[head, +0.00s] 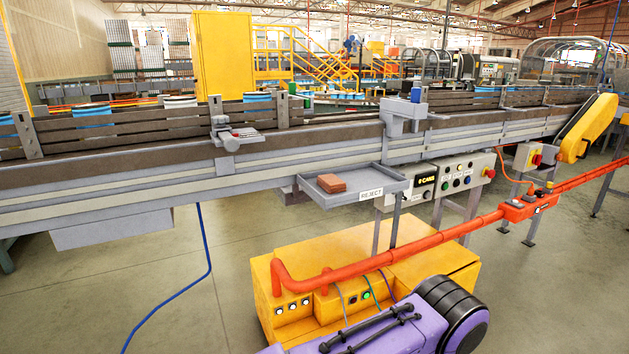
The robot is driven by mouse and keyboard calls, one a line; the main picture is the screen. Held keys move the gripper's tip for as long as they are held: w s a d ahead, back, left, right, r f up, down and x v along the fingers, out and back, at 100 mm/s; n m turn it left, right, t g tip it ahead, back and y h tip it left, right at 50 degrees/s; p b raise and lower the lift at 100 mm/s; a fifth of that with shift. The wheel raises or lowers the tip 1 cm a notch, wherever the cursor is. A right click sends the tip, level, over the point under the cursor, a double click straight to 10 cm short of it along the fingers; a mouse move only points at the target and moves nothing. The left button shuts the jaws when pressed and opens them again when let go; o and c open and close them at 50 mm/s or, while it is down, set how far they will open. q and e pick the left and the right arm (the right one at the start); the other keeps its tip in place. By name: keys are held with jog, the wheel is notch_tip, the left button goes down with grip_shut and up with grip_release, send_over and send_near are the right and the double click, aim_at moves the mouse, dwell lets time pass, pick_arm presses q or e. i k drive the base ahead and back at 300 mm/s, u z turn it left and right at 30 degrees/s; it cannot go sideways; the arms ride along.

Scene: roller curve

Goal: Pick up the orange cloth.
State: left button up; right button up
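A small folded orange-brown cloth (331,183) lies flat on the grey tray (360,192) marked REJECT. The tray sticks out from the near side of the conveyor, a little below its belt. The cloth sits toward the tray's left half, with nothing on top of it.
The conveyor (180,180) runs across the view behind the tray. A control box (462,178) hangs right of the tray. An orange pipe rail (400,256) crosses in front, above a yellow cabinet (300,335). Bare floor (130,270) lies at the left.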

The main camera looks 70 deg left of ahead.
aim_at(332, 183)
jog(key=u, duration=0.8)
jog(key=i, duration=0.8)
jog(key=u, duration=0.9)
